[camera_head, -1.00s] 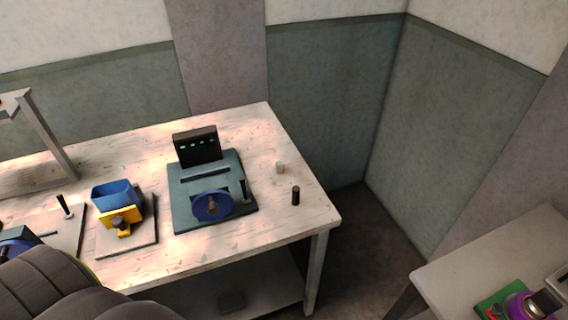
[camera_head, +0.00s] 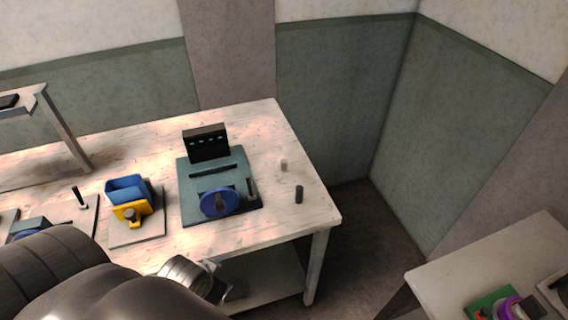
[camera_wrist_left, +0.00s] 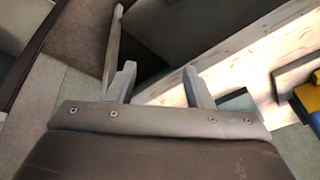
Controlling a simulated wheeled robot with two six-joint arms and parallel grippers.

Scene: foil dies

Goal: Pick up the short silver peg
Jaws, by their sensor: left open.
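A small, short, pale silver peg (camera_head: 284,166) stands upright on the wooden table's right part. A taller dark peg (camera_head: 299,194) stands just in front of it. My left gripper (camera_head: 222,283) is at the table's front edge, well short of both pegs and to their left. In the left wrist view its two fingers (camera_wrist_left: 160,82) are apart with nothing between them; the table edge lies beyond. Neither peg is identifiable in the left wrist view. My right gripper is not in view.
A dark green machine with a blue handwheel (camera_head: 220,201) stands left of the pegs. A blue and yellow fixture (camera_head: 129,190) is farther left. The table top (camera_head: 290,218) around the pegs is clear. Another table (camera_head: 500,256) at right holds a green and purple device.

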